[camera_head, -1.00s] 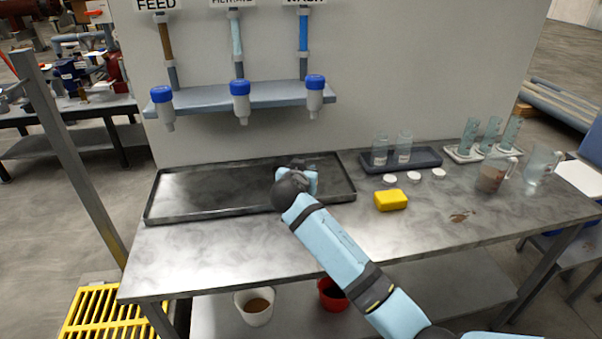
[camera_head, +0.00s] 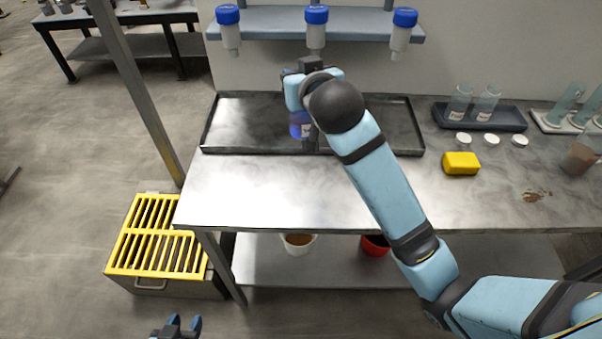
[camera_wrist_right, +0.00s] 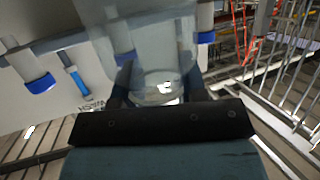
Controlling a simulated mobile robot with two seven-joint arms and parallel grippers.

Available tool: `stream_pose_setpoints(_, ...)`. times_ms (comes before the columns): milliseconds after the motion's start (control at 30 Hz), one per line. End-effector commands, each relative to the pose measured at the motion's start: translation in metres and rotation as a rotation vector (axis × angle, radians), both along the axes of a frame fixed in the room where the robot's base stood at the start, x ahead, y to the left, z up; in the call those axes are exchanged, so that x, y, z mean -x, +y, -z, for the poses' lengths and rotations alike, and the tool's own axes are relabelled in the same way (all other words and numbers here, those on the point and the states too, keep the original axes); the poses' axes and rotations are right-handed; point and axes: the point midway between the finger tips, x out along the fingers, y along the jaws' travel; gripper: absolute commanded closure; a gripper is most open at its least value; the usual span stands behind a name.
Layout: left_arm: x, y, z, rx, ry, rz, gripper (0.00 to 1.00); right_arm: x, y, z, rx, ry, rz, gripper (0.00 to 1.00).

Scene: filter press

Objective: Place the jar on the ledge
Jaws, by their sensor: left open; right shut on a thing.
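The jar (camera_head: 298,124), clear with bluish contents and a pale label, shows below my right wrist in the head view, in front of the black tray. My right gripper (camera_wrist_right: 158,90) is shut on it; in the wrist view the clear jar (camera_wrist_right: 150,45) stands between the two fingers. In the head view my right arm hides part of the jar and the fingers. The grey-blue ledge (camera_head: 270,22) is on the wall panel, above and behind the gripper. My left gripper (camera_head: 185,323) is open and empty at the bottom edge, away from the bench.
Several blue-capped bottles, one at the left (camera_head: 229,30), hang along the ledge. The black tray (camera_head: 225,149) lies on the bench. A yellow sponge (camera_head: 461,163), white caps and a dark rack (camera_head: 508,122) with glasses are to the right. A yellow-grated box (camera_head: 150,250) stands on the floor.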

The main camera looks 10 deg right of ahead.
Motion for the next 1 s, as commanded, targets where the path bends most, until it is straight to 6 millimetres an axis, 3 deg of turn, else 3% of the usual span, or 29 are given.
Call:
stream_pose_setpoints(67,0.0,0.0,-0.002,-0.001,0.0,0.001,0.57,0.009,0.004,-0.007,-0.002,-0.001,-0.032,1.0)
stream_pose_setpoints(167,0.0,0.0,0.0,-0.001,0.0,0.001,0.57,0.014,0.006,0.002,0.002,0.004,-0.05,1.0)
stream_pose_setpoints(700,0.001,-0.002,0.008,0.01,0.013,-0.006,0.57,0.014,0.006,0.129,0.002,0.004,-0.05,1.0)
stream_pose_setpoints(1000,-0.001,-0.003,0.007,0.017,0.008,-0.009,0.57,0.014,0.007,0.153,0.001,0.001,-0.049,1.0)
